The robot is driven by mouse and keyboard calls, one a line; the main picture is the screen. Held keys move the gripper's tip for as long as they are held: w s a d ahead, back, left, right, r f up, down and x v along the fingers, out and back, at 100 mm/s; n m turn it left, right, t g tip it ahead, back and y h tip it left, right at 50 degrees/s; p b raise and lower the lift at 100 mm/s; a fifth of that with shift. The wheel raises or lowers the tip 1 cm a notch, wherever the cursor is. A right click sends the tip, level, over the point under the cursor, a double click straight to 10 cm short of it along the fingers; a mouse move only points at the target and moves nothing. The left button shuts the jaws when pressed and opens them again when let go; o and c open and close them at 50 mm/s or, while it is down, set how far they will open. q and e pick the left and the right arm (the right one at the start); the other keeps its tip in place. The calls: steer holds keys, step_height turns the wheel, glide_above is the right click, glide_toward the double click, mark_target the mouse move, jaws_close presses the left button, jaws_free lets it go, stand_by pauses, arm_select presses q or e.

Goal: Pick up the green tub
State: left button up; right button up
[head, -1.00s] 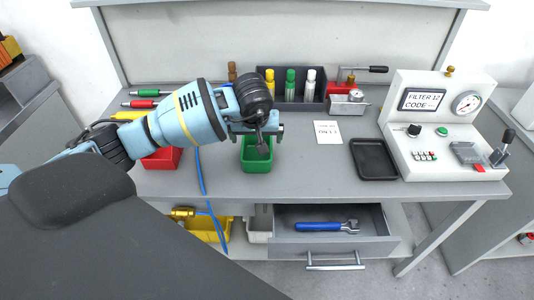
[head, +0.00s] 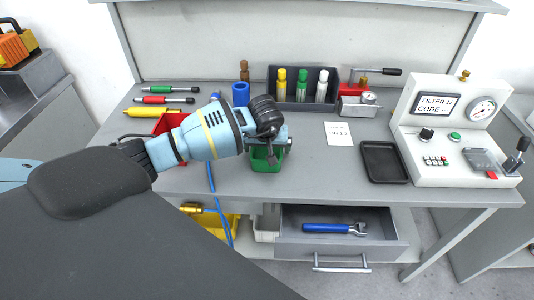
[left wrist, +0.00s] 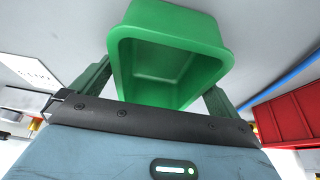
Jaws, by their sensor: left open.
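The green tub (head: 266,162) stands on the workbench near its front edge, empty as far as I see. In the head view my left gripper (head: 269,151) is over the tub and hides its upper part. In the left wrist view the tub (left wrist: 170,50) shows its open inside, with one finger of my left gripper (left wrist: 158,84) on each side. The jaws are open; I cannot tell whether either finger touches the tub. My right gripper is not in view.
A red tub (head: 170,122) is left of the green tub, partly behind my arm. A blue cable (head: 212,178) hangs over the front edge between them. A black tray (head: 384,162) and a white card (head: 338,133) lie to the right. An open drawer (head: 340,250) is below.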

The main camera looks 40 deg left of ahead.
arm_select(q)
steer(key=shift+f, duration=0.25)
stand_by(0.5)
steer(key=c, duration=1.1)
steer(key=shift+o, duration=0.2)
steer(key=shift+r, duration=0.2)
step_height(320, 180, up, 4)
steer(key=s+d, duration=0.1)
steer(key=s, duration=0.7)
steer(key=s+d+r, duration=0.1)
steer(key=s+d, duration=0.1)
steer(key=s, duration=0.5)
steer(key=shift+s+d+b, duration=0.3)
steer(key=shift+s+b, duration=0.05)
